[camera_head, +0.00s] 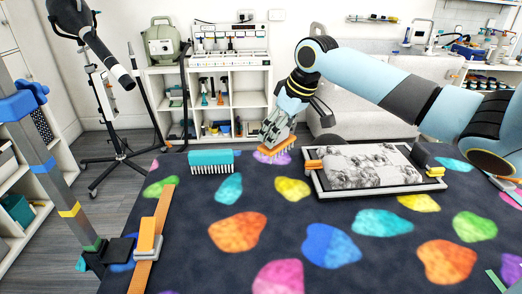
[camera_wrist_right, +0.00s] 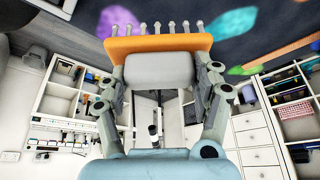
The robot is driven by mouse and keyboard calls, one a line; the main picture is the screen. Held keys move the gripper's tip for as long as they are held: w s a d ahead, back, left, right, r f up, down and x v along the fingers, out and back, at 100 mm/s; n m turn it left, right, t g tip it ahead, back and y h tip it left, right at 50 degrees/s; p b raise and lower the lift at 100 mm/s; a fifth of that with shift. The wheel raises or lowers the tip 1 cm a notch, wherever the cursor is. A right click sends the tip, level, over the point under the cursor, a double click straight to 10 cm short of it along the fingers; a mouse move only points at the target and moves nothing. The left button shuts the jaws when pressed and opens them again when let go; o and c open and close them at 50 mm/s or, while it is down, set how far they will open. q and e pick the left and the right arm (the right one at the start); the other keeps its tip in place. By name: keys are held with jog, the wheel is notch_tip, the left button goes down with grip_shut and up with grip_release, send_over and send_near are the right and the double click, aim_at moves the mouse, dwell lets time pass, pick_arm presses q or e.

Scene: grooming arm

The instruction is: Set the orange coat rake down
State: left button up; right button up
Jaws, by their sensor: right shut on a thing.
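I cannot tell whether the tines touch the table. My left gripper is not in view.
A teal comb (camera_head: 211,158) lies left of the rake. A tray (camera_head: 372,190) with a grey furry panel (camera_head: 370,166) is to the right. The table's middle front is clear.

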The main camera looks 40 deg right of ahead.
jog(key=shift+w+a+r+p+x, duration=0.1)
jog(key=shift+w+a+x, duration=0.15)
jog(key=shift+x, duration=1.15)
jog(key=shift+w+a+r+p+x, duration=0.15)
jog(key=shift+w+x, duration=0.15)
jog(key=shift+x, duration=1.1)
jog(key=shift+w+a+r+p+x, duration=0.15)
jog(key=shift+w+x, duration=0.1)
jog(key=shift+x, duration=1.15)
jog(key=shift+f, duration=0.2)
jog(key=o, duration=1)
jog(key=shift+o, duration=0.2)
jog(key=shift+r, duration=0.1)
jog(key=v, duration=1.1)
jog(key=shift+d+r, duration=0.1)
jog(key=shift+r, duration=0.1)
jog(key=shift+s+r, duration=0.2)
jog(key=shift+r, duration=0.15)
